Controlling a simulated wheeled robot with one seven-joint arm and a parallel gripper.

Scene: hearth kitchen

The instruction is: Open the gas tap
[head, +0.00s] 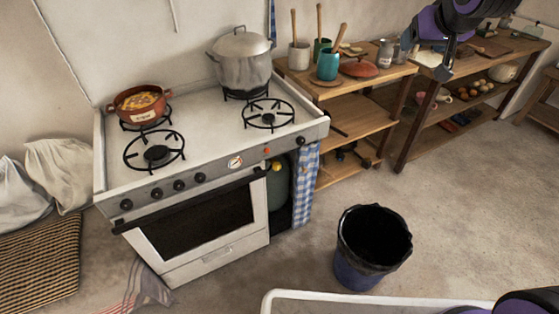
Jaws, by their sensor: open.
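A dark green gas cylinder (279,190) stands in the open compartment at the right end of the white stove (215,262), partly behind a blue checked curtain (305,185). A small yellow part (277,167) shows at its top; it looks like the tap, but it is too small to tell how it is turned. My gripper (443,73) is at the upper right, raised in front of the wooden shelves, well away from the cylinder. It is open, with nothing seen between its fingers.
Several black knobs (179,185) line the stove front. A steel pot (240,65) and a brown pan (141,104) stand on the burners. A dark bucket (371,245) stands on the floor right of the curtain. Bare floor (450,200) lies right of the bucket.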

